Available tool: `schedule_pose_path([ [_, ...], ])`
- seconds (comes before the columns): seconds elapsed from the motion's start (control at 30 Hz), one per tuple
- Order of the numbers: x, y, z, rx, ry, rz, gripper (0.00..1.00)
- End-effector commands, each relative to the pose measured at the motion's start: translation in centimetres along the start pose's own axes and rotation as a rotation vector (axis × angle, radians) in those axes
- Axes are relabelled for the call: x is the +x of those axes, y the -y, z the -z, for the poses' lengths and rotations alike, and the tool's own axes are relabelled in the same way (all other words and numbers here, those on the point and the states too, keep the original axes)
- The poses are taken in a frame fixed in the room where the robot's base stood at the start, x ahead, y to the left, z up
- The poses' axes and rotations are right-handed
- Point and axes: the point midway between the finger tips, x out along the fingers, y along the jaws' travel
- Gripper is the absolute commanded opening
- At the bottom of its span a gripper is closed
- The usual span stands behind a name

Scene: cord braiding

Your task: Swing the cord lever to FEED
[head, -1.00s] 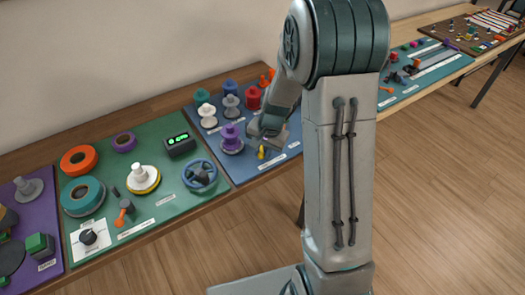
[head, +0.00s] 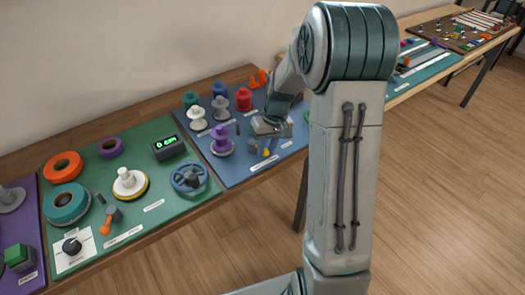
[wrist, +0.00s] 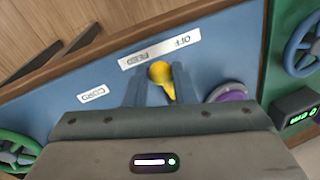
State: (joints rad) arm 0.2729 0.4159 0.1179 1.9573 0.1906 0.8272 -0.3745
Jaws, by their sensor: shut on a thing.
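The yellow cord lever (wrist: 161,76) stands on the blue panel (wrist: 60,115), between my fingers in the wrist view. My gripper (wrist: 162,82) is shut on it. Its knob leans a little towards the FEED side of the white strip, which shows upside down with FEED at left and OFF at right (wrist: 160,48). A CORD label (wrist: 92,93) is to the left. In the head view the lever (head: 266,153) shows as a small yellow spot below my gripper (head: 268,147); its base is hidden.
A purple spool (head: 222,141) stands close left of my gripper in the head view. White, grey and red spools (head: 243,99) stand behind. The green panel (head: 140,205) at left holds a blue handwheel (head: 188,178) and a lit display (head: 168,147). A green wheel (wrist: 14,150) edges the wrist view.

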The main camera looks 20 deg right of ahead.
Motion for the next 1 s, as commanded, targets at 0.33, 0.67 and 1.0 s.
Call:
schedule_pose_path([
  [0.33, -0.4, -1.2, 1.0, -0.251, 0.046, -0.001, 0.01],
  [0.67, -0.5, -1.7, 1.4, -0.363, 0.068, -0.002, 0.01],
  [1.0, -0.5, -1.7, 1.5, -0.382, 0.071, -0.003, 0.01],
])
